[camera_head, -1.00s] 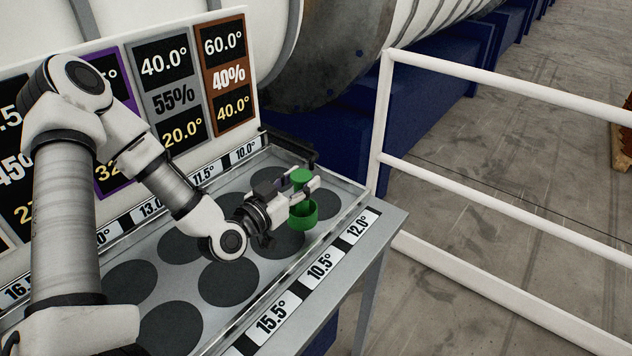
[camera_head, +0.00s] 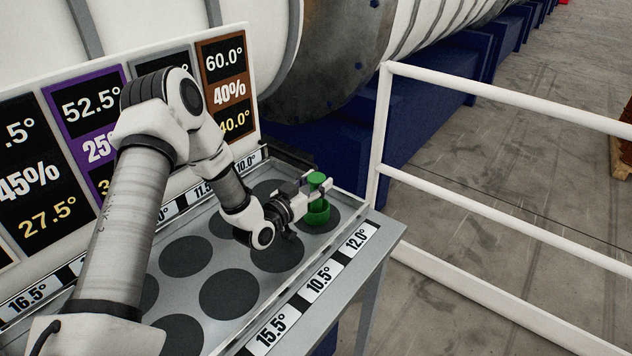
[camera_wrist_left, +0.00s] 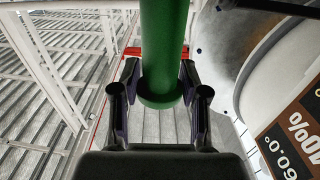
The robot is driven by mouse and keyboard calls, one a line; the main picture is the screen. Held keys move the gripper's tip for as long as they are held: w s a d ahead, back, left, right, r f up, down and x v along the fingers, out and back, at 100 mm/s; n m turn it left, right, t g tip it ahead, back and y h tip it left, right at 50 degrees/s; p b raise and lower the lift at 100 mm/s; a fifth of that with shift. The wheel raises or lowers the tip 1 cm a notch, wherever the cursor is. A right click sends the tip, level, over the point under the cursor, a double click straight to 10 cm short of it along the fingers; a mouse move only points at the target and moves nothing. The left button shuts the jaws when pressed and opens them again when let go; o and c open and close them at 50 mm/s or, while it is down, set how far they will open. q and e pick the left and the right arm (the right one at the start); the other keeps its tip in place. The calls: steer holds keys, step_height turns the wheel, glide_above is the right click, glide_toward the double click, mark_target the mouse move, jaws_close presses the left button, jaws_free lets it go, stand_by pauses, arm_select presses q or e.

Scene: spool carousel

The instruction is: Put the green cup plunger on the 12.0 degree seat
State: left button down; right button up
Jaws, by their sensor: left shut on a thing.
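The green cup plunger (camera_head: 317,212) is upright, its wide cup end down and its handle up. It is over the dark round seat (camera_head: 334,222) beside the 12.0° label (camera_head: 357,239), at the tray's right end. I cannot tell whether the cup touches the seat. My left gripper (camera_head: 316,188) is shut on the plunger's handle, coming from the left. In the left wrist view the green handle (camera_wrist_left: 163,45) stands between the two fingers. The fingers hide part of the plunger. My right gripper is not in view.
The tray's other dark seats, such as the one (camera_head: 277,256) by the 10.5° label (camera_head: 319,284), show no objects on them. A sign board (camera_head: 228,90) stands behind the tray. A white railing (camera_head: 480,210) is to the right.

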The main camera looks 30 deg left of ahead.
arm_select(q)
steer(key=c, duration=0.6)
jaws_free()
steer(key=shift+r, duration=0.1)
steer(key=s+p, duration=0.1)
steer(key=s, duration=1.1)
steer(key=shift+a, duration=0.45)
